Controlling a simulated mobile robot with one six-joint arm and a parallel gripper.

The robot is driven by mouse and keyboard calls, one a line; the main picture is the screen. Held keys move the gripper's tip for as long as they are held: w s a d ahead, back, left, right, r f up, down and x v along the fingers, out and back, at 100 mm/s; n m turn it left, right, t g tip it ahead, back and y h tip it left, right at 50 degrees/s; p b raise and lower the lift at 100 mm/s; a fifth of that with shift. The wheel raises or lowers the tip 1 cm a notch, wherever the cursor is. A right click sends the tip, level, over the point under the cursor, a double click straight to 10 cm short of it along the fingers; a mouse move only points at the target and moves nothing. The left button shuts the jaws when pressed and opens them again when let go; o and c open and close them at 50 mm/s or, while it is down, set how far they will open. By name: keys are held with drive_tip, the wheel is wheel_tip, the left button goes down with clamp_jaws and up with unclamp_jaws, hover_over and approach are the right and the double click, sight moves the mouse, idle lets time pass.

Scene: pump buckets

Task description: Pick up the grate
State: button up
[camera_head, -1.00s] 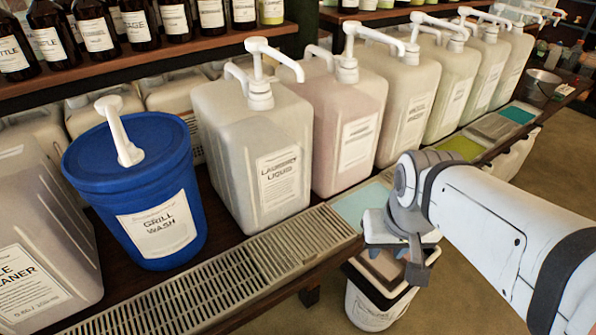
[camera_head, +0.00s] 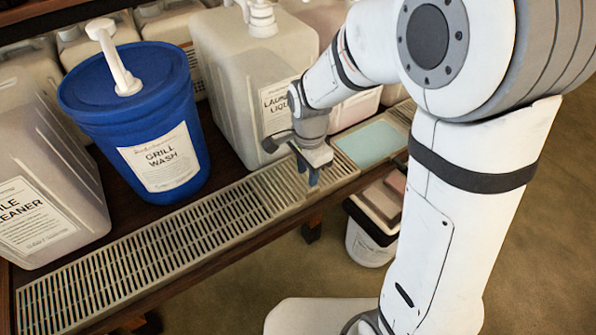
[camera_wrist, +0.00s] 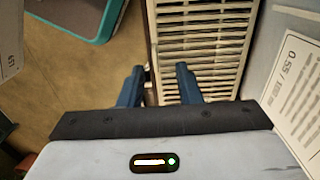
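The grate (camera_head: 150,262) is a long beige slatted strip along the front edge of the dark wooden shelf, below the containers. It also shows in the wrist view (camera_wrist: 203,42), running away from my gripper. My gripper (camera_head: 308,175) is at the grate's right part, pointing down in front of the laundry liquid container. In the wrist view my gripper (camera_wrist: 158,85) has its two blue fingers apart, with the grate's long edge between them. One finger is over the floor side, the other over the slats. I cannot tell whether they touch the grate.
The blue grill wash bucket (camera_head: 135,125) and the white laundry liquid container (camera_head: 245,85) stand behind the grate. A light teal panel (camera_head: 370,144) lies at its right end. A white bucket (camera_head: 368,242) stands below the shelf's front. Open floor lies in front.

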sight(312, 191)
drive_tip(key=f, duration=0.2)
drive_tip(key=d+f, duration=0.1)
drive_tip(key=f, duration=0.2)
drive_tip(key=shift+s+d+f, duration=0.1)
drive_tip(key=shift+s+f, duration=0.05)
drive_tip(key=shift+f, duration=0.65)
drive_tip(key=shift+c, duration=0.5)
clamp_jaws()
